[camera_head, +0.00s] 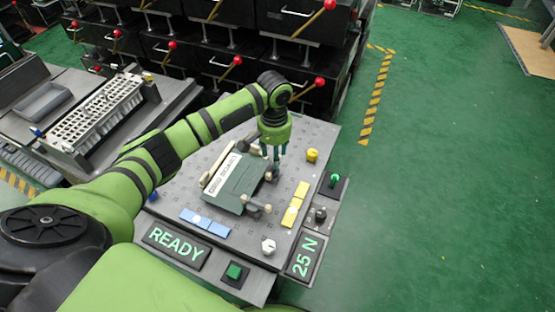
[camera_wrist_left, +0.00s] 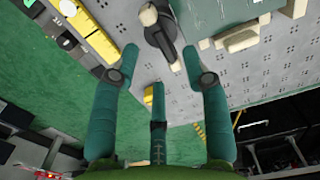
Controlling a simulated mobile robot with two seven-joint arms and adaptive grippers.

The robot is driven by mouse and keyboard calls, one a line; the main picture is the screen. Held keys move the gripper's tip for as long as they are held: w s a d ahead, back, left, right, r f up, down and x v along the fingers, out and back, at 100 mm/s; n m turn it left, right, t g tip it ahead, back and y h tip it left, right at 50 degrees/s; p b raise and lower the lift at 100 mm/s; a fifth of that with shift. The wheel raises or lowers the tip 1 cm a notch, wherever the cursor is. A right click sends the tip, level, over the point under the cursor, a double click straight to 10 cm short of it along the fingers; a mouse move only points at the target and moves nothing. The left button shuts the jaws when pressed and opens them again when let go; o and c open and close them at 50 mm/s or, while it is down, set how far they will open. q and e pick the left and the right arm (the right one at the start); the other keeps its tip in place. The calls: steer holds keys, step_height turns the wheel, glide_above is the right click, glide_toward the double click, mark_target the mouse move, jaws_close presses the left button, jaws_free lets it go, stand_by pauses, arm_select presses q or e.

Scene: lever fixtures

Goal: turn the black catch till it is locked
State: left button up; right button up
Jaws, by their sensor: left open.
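The black catch (camera_wrist_left: 162,38) shows in the left wrist view as a dark lever with a beige knob at its end, beside the teal plate (camera_wrist_left: 235,28). In the head view the plate (camera_head: 238,180) lies on the grey perforated board, and the catch is near its right edge, partly hidden by my gripper. My left gripper (camera_head: 274,155) points down above that spot. In the wrist view its teal fingers (camera_wrist_left: 160,58) are spread, with the catch just beyond the fingertips and nothing held. Whether a finger touches it, I cannot tell. My right gripper is not in view.
A second clamp (camera_head: 257,206) is at the plate's near corner. Yellow blocks (camera_head: 296,203), a small yellow piece (camera_head: 312,155) and blue blocks (camera_head: 204,222) sit on the board. A READY sign (camera_head: 176,245) and a 25 N sign (camera_head: 305,256) stand at the front. Red-knobbed levers are behind.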

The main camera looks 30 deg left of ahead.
arm_select(q)
step_height(320, 180, down, 5)
steer(key=shift+r+b, duration=0.1)
steer(key=shift+b, duration=0.45)
steer(key=shift+c, duration=0.4)
jaws_close()
